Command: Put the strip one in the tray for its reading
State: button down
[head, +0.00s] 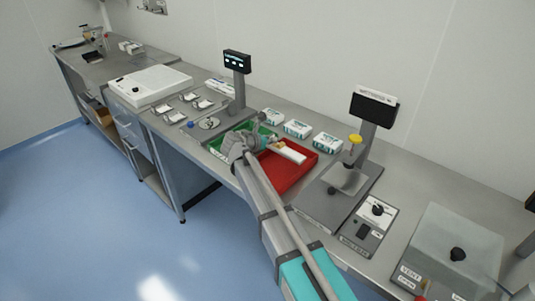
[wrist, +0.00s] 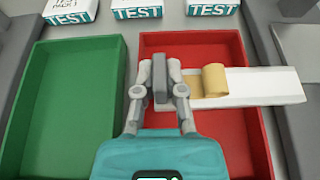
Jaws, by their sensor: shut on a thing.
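My gripper (wrist: 160,88) is shut on the strip (wrist: 262,86), a long white piece with a tan band near the fingers. The strip sticks out to the right of the fingers, above the red tray (wrist: 225,140); its right end reaches over that tray's right wall. The green tray (wrist: 108,60) lies to the left and looks empty in the wrist view. In the head view my gripper (head: 254,143) is over the two trays and the strip (head: 288,153) is above the red tray (head: 286,176). The strip's held end is hidden by the fingers.
Several white TEST packs (head: 298,129) stand behind the trays. A display on a post (head: 237,62) is behind the green tray, its text too small to read. A press-like station with a dark display (head: 374,107) stands to the right. A clear-covered box (head: 455,245) is further right.

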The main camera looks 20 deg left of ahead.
jog(key=shift+w+a+f+b, duration=0.4)
jog(key=shift+a+f+b, duration=0.05)
jog(key=shift+f, duration=0.3)
jog(key=shift+w+a+f+b, duration=0.3)
jog(key=shift+a+f+b, duration=0.1)
jog(key=shift+f+b, duration=0.35)
jog(key=shift+d+f+b, duration=0.1)
jog(key=shift+f+b, duration=1.15)
jog(key=shift+f+b, duration=0.35)
jog(key=shift+s+d+f, duration=0.15)
jog(key=shift+s, duration=0.15)
